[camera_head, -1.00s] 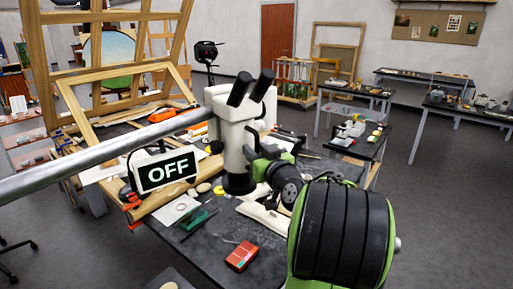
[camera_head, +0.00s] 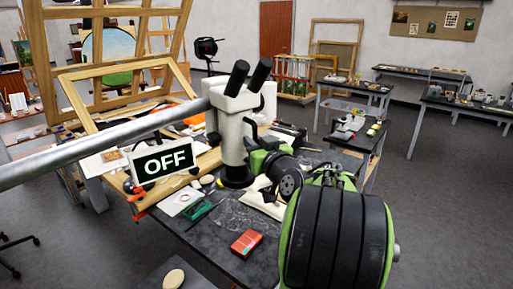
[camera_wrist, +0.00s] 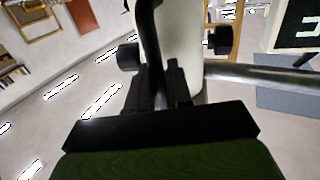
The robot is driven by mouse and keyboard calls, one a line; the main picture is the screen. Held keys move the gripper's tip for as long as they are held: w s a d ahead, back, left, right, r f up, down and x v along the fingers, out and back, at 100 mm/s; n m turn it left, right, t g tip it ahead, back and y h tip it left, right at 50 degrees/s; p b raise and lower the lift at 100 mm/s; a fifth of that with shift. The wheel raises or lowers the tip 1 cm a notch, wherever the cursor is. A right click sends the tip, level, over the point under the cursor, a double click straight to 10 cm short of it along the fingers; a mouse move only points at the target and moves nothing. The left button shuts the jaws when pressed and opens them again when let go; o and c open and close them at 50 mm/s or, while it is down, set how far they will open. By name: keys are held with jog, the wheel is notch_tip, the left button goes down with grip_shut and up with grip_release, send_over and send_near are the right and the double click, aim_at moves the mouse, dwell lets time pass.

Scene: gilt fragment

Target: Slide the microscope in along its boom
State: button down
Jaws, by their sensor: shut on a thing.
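The microscope (camera_head: 233,130) is a white, upright body with two black eyepieces on top and a dark lower end above the cluttered bench. It sits at the right end of a grey metal boom (camera_head: 90,153) that runs in from the left edge. My gripper (camera_wrist: 160,85) is shut on a black curved handle (camera_wrist: 146,25) on the microscope's near side. The microscope's white body also shows in the wrist view (camera_wrist: 170,40), with a dark knob on each side. In the head view my green and black arm hides the fingertips.
A panel reading OFF (camera_head: 163,161) stands left of the microscope, below the boom. A wooden frame (camera_head: 120,85) leans behind. A red box (camera_head: 247,242) and a green tool (camera_head: 198,210) lie on the dark bench (camera_head: 215,240).

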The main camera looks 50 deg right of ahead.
jog(key=a+b, duration=0.3)
jog(key=a, duration=0.6)
jog(key=shift+s+a, duration=0.2)
jog(key=shift+s, duration=0.15)
jog(key=c, duration=1.4)
grip_release()
jog(key=shift+o, duration=0.9)
jog(key=shift+a, duration=0.25)
jog(key=shift+d, duration=0.15)
